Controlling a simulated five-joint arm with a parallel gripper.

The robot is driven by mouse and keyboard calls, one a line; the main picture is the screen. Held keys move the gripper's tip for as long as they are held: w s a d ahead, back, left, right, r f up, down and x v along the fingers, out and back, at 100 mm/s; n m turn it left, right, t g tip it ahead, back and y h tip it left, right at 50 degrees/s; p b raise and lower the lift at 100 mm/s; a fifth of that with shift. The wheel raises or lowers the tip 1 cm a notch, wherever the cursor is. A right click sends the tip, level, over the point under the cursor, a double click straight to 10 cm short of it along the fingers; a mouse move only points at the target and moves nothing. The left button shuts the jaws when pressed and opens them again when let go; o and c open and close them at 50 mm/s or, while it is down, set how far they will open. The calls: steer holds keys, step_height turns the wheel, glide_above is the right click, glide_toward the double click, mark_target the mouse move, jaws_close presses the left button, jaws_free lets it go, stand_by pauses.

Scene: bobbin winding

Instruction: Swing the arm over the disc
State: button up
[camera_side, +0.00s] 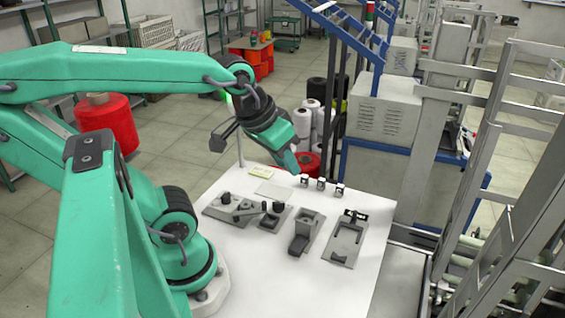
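A white table (340,272) stands in front of my green arm. On its left part is a dark grey plate (216,213) carrying a small dark arm (245,210) with round knobs. A dark round piece (277,207) is at the right end of this small arm; I cannot tell whether it is the disc or part of the arm. My gripper (289,162) hangs in the air above the table's far edge, apart from these parts, with nothing visible in it. Its fingertips are too small and turned to show whether they are open.
Right of the small arm are a grey block fixture (305,232) and a flat grey fixture (345,240). Several small white-faced cubes (321,184) stand at the table's back, near a yellow label (262,172). A thin pole (239,135) rises there. The table's front is clear.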

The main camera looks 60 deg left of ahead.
steer(key=w+a+f+n+g, duration=0.1)
steer(key=a+f+n+g, duration=0.35)
steer(key=n, duration=2.05)
glide_above(264, 201)
steer(key=shift+g, duration=0.35)
steer(key=shift+f, duration=3.7)
steer(key=shift+f, duration=0.25)
steer(key=shift+f, duration=3.55)
steer(key=c, duration=0.6)
steer(key=shift+o, duration=0.2)
